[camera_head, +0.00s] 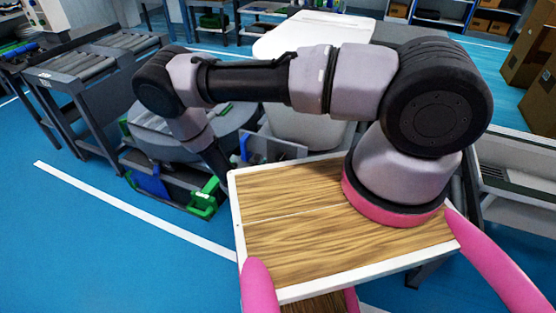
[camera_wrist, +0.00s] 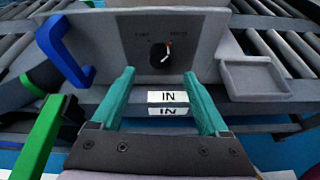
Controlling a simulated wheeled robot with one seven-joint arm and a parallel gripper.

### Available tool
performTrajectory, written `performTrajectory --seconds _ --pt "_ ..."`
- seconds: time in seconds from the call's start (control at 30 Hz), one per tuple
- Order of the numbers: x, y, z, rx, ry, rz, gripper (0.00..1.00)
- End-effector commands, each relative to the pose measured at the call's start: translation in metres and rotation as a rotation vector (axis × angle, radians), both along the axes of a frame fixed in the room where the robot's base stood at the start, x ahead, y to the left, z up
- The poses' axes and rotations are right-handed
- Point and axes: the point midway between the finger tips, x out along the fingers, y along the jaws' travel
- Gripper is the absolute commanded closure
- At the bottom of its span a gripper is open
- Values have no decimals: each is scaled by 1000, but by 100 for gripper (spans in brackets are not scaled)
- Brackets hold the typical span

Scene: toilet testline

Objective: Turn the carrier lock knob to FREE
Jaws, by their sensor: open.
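In the wrist view the black carrier lock knob (camera_wrist: 160,55) sits on a grey panel (camera_wrist: 205,38) between two small blurred labels. Its white-and-red pointer mark is turned up and to the right, toward the right-hand label. My gripper (camera_wrist: 159,75) is open, with teal fingers apart below and to either side of the knob. No finger appears to touch the knob. In the head view the knob cannot be made out, and my fingers are hidden around the end of my arm.
A blue handle (camera_wrist: 65,50) and a green bar (camera_wrist: 40,138) stand left of my gripper. A grey tray (camera_wrist: 255,78) is at right. White IN labels (camera_wrist: 168,97) lie below the knob. Roller conveyors (camera_head: 95,60) stand at left in the head view; blue floor is clear in front.

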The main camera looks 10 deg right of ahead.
Motion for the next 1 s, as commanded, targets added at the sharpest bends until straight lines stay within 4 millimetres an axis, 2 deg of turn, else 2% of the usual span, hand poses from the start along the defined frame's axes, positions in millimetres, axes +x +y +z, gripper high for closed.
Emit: performTrajectory --seconds 0.2,0.33,0.5,0.77,0.8,1.0 --pt "32 -25 -16 1 -3 -4 22" --pt "45 -34 -23 1 -2 -4 22" --pt "54 -40 -27 0 0 -1 22" --pt "55 -41 -28 1 -1 -2 22" --pt "55 -41 -28 1 -1 -2 26" --pt "55 -41 -27 1 -2 -2 100"
